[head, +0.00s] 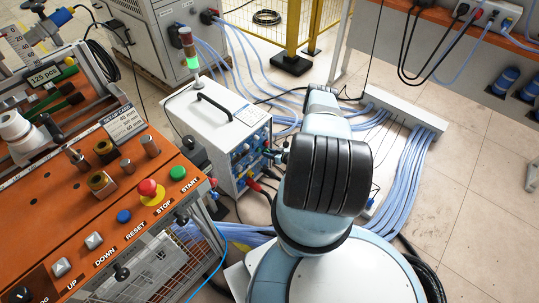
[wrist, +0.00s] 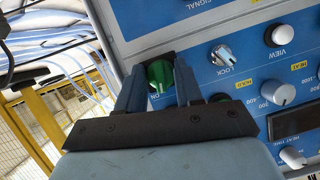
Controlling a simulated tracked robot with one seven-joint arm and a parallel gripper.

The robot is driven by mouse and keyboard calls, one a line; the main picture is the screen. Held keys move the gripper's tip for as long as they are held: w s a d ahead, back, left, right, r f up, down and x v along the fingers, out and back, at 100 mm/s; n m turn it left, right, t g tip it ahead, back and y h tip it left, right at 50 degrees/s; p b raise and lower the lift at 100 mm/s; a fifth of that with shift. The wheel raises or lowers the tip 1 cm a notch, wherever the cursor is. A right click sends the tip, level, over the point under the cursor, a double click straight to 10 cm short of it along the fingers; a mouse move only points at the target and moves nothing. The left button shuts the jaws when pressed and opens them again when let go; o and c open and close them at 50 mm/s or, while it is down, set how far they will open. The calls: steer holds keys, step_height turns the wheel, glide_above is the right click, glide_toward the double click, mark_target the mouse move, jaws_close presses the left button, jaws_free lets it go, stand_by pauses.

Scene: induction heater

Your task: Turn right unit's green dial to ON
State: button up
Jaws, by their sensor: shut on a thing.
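The green dial (wrist: 159,76) sits on the blue front panel (wrist: 225,90) of a unit in the wrist view. My gripper (wrist: 160,87) has one finger on each side of the dial and is shut on it. A label that seems to read ON shows just below the dial, between the fingers. The pointer of the dial is hard to make out. In the head view a white unit (head: 217,115) with a blue panel and a black handle stands left of my arm. My gripper is at its panel there, mostly hidden behind my arm, and the green dial cannot be made out.
The LOCK switch (wrist: 221,55), the white VIEW knob (wrist: 281,35) and a grey knob (wrist: 278,91) lie right of the dial. An orange control desk (head: 110,200) is at left. Blue hoses (head: 405,180) run over the floor at right. A yellow fence (head: 292,30) stands behind.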

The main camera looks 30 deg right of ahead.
steer(key=m+y, duration=0.3)
steer(key=m, duration=0.1)
steer(key=shift+d+f+m, duration=0.1)
steer(key=shift+m, duration=0.2)
steer(key=shift+g, duration=0.3)
steer(key=shift+d, duration=0.1)
stand_by(0.3)
steer(key=o, duration=1)
steer(key=v, duration=1.3)
steer(key=shift+s+d, duration=0.25)
steer(key=shift+s, duration=0.05)
steer(key=shift+f, duration=0.1)
